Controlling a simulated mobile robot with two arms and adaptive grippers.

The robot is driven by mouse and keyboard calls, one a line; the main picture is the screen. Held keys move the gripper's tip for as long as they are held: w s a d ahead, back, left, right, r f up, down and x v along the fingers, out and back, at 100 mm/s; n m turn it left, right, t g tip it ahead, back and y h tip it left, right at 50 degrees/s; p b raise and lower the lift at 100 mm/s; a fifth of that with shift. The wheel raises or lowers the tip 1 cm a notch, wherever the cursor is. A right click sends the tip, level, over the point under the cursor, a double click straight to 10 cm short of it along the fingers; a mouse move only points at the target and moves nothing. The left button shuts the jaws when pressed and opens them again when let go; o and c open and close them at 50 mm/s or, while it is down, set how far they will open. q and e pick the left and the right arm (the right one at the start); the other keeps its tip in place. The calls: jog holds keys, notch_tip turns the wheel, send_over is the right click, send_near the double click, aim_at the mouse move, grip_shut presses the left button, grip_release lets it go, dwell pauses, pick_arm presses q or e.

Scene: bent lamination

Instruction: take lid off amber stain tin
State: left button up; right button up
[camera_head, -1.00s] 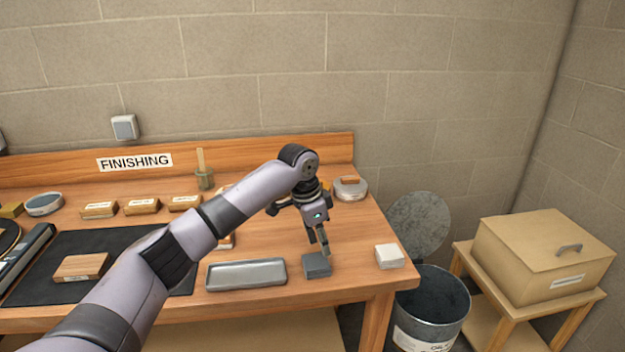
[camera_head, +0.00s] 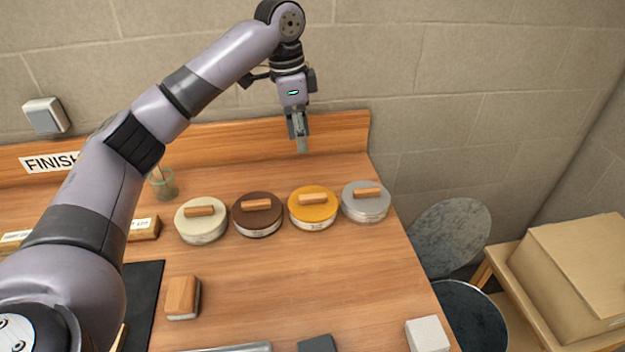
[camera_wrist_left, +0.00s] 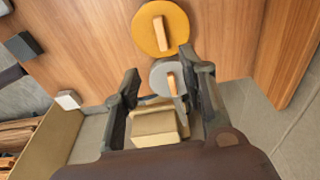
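The amber tin (camera_head: 313,222) stands in a row of tins at the back right of the bench. Its amber lid (camera_head: 299,208) is on, with a wooden bar handle (camera_head: 313,199) across the top. The lid also shows at the top of the left wrist view (camera_wrist_left: 147,30). My left gripper (camera_head: 302,147) is raised above and behind the tins, pointing down, apart from the lid. In the left wrist view its two fingers (camera_wrist_left: 160,66) are spread with nothing held between them. My right gripper is not in view.
A grey-lidded tin (camera_head: 366,208) stands close right of the amber one; brown (camera_head: 258,222) and cream (camera_head: 201,227) tins stand left. A backboard (camera_head: 230,143) rises behind. A wooden-topped block (camera_head: 182,297), a white block (camera_head: 427,335) and a dark block (camera_head: 318,344) lie nearer. The middle bench is clear.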

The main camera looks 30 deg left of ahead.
pick_arm(q)
jog(key=p, duration=0.1)
send_near(313, 195)
notch_tip(313, 195, down, 4)
jog(key=shift+s+r+p, duration=0.1)
jog(key=shift+r+p, duration=0.15)
jog(key=shift+p, duration=0.35)
jog(key=f, duration=0.1)
jog(key=f+p, duration=0.1)
jog(key=f, duration=0.1)
jog(key=d+f, duration=0.1)
jog(key=f, duration=0.1)
jog(key=shift+w+p, duration=0.4)
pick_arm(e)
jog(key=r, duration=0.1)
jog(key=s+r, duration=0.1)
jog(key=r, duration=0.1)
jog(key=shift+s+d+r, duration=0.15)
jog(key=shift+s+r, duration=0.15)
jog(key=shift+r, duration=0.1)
pick_arm(q)
jog(key=shift+c, duration=0.5)
jog(key=shift+c, duration=0.6)
grip_shut()
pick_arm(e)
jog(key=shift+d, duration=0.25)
